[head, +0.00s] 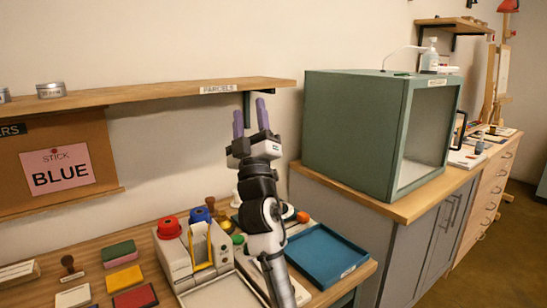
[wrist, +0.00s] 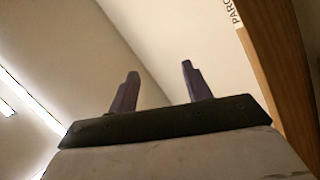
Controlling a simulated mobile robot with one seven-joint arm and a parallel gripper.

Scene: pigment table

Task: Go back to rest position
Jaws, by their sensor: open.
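My gripper (head: 251,118) is raised above the table in the head view, with its two purple fingers pointing up. The fingers are apart and nothing is between them. They stand close to the right part of the wooden wall shelf (head: 150,95) labelled "PARCELS". In the wrist view my gripper (wrist: 158,85) is also open and empty, against bare wall and ceiling, with the shelf edge (wrist: 265,70) at the right.
The table below holds a stamp machine (head: 190,262) with red and blue knobs, coloured pads (head: 124,278) and a blue tray (head: 325,254). A green cabinet box (head: 345,130) stands on the counter to the right. A pink "STICK BLUE" note (head: 58,172) hangs at the left.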

